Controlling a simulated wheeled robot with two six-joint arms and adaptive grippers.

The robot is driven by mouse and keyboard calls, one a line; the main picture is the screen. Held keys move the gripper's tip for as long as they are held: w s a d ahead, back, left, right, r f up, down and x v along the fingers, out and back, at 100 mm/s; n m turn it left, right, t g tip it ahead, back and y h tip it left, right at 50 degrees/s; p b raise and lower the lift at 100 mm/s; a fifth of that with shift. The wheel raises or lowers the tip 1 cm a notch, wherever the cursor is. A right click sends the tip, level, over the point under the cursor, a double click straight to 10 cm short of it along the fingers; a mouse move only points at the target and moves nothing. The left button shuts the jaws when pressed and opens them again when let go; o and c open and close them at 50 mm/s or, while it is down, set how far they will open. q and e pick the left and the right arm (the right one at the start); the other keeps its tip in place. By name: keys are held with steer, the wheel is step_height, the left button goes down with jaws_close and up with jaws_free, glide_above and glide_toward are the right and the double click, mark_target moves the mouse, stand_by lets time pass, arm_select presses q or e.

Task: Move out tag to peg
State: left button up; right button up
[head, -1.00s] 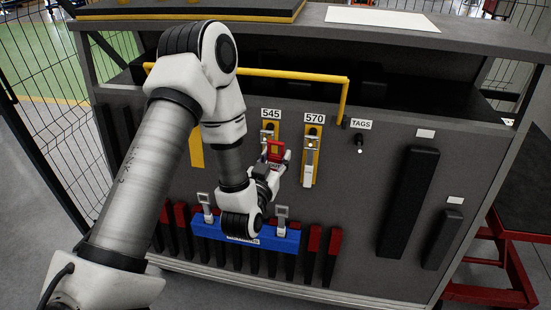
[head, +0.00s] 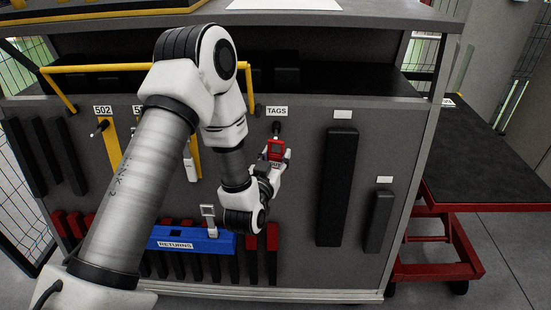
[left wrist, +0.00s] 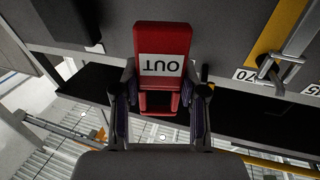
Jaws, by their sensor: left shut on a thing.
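The red out tag (head: 276,150) is in my left gripper (head: 273,166), in front of the grey panel just below the TAGS label (head: 277,111). In the left wrist view the tag (left wrist: 163,67) shows its white OUT patch upside down, between the two fingers of my left gripper (left wrist: 160,103). The dark peg (head: 277,127) under the TAGS label shows just above the tag. I cannot tell how far the tag stands off the panel, or whether it touches the peg. My right gripper is not in view.
A blue RETURNS bin (head: 190,240) sits low on the panel, left of my gripper. Two black blocks (head: 337,185) stand out to the right. A yellow rail (head: 100,68) crosses the upper left. A red cart (head: 480,180) stands beyond the panel's right edge.

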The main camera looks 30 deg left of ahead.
arm_select(q)
steer(key=shift+w+a+f, duration=0.1)
steer(key=shift+w+a, duration=0.6)
steer(key=shift+w, duration=0.05)
steer(key=shift+w+a+f+b, duration=0.1)
steer(key=shift+w+a+f, duration=0.15)
steer(key=shift+w+a, duration=0.45)
steer(key=shift+w+a+f+b, duration=0.2)
steer(key=shift+w+a, duration=0.1)
steer(key=shift+w, duration=0.65)
steer(key=shift+w+a+f+b, duration=0.1)
steer(key=shift+w+a+f, duration=0.15)
steer(key=shift+w+a, duration=0.45)
steer(key=shift+w+d, duration=0.15)
steer(key=shift+d, duration=0.05)
steer(key=o, duration=1.1)
